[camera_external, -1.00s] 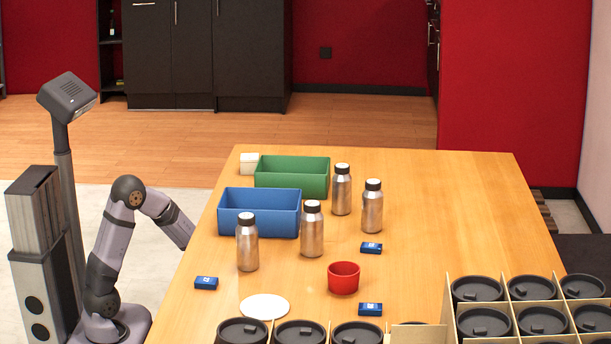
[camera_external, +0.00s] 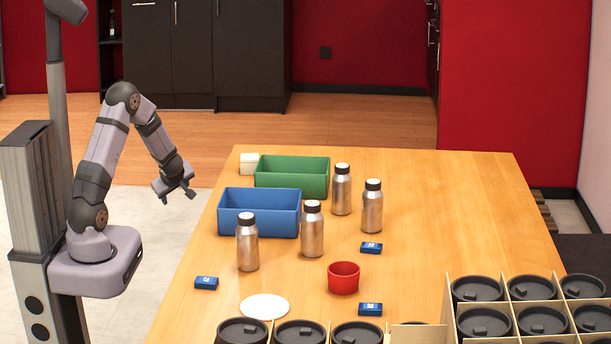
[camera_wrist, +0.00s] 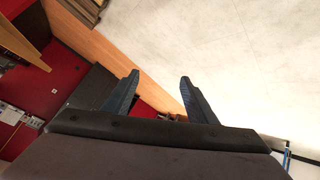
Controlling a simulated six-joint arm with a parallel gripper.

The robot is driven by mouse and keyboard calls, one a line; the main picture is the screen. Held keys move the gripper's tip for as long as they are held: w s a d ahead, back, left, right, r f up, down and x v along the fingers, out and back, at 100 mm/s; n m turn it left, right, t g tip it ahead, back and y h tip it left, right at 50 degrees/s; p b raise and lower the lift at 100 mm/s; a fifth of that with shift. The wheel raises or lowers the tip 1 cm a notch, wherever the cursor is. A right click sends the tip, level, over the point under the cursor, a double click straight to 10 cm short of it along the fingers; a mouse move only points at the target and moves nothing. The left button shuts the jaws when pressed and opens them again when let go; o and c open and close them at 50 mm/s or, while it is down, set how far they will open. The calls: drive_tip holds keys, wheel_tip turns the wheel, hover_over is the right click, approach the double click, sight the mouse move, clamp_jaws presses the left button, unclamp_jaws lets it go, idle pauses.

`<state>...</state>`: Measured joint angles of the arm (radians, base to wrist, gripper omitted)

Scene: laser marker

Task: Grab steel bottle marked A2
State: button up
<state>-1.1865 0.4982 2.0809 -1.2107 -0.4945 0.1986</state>
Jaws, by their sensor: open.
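Several steel bottles with black caps stand upright on the wooden table (camera_external: 440,225). One bottle (camera_external: 247,245) is at the front left, another (camera_external: 312,232) is beside the blue bin, and two more, one bottle (camera_external: 342,192) and another bottle (camera_external: 372,210), stand to the right of the bins. No A2 marking is readable on any of them. My gripper (camera_external: 190,193) hangs in the air left of the table, apart from all bottles. In the wrist view my gripper (camera_wrist: 158,82) shows two spread fingers with nothing between them.
A blue bin (camera_external: 258,222) and a green bin (camera_external: 292,180) stand at the table's left side. A red cup (camera_external: 343,278), a white disc (camera_external: 265,307) and small blue boxes (camera_external: 206,283) lie nearby. A divided crate (camera_external: 504,306) of black-lidded containers is at the front right.

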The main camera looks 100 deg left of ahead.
sight(318, 208)
drive_tip(key=w+a+r+n+t+h+p, duration=0.1)
drive_tip(key=w+a+r+n+t+p, duration=0.15)
drive_tip(key=w+r+p, duration=0.6)
drive_tip(key=w+a+r+n+t+p, duration=0.1)
drive_tip(key=w+a+r+t+p, duration=0.4)
drive_tip(key=w+r, duration=0.6)
drive_tip(key=shift+w+d+m+t+h+p, duration=0.15)
drive_tip(key=shift+w+d+m+t+h, duration=0.75)
drive_tip(key=shift+w+d+h, duration=5.5)
drive_tip(key=shift+w+d+m+t+h+p, duration=0.2)
drive_tip(key=shift+w+d+t+h, duration=1.05)
drive_tip(key=shift+d, duration=10.25)
drive_tip(key=shift+w+d+m+t+h+p, duration=0.3)
drive_tip(key=shift+w+d+t+h, duration=2.5)
drive_tip(key=shift+d, duration=6.15)
drive_tip(key=shift+w+d+f+g+p, duration=0.25)
drive_tip(key=shift+w+d, duration=0.4)
drive_tip(key=shift+w, duration=0.65)
drive_tip(key=shift+w+d+f+g+p, duration=0.15)
drive_tip(key=shift+w+d+g, duration=0.35)
drive_tip(key=shift+w, duration=0.85)
drive_tip(key=shift+w+d+f+g+p, duration=0.1)
drive_tip(key=shift+w+d+g+p, duration=0.2)
drive_tip(key=shift+w+d, duration=0.75)
drive_tip(key=shift+w+a, duration=0.25)
drive_tip(key=shift+a, duration=0.05)
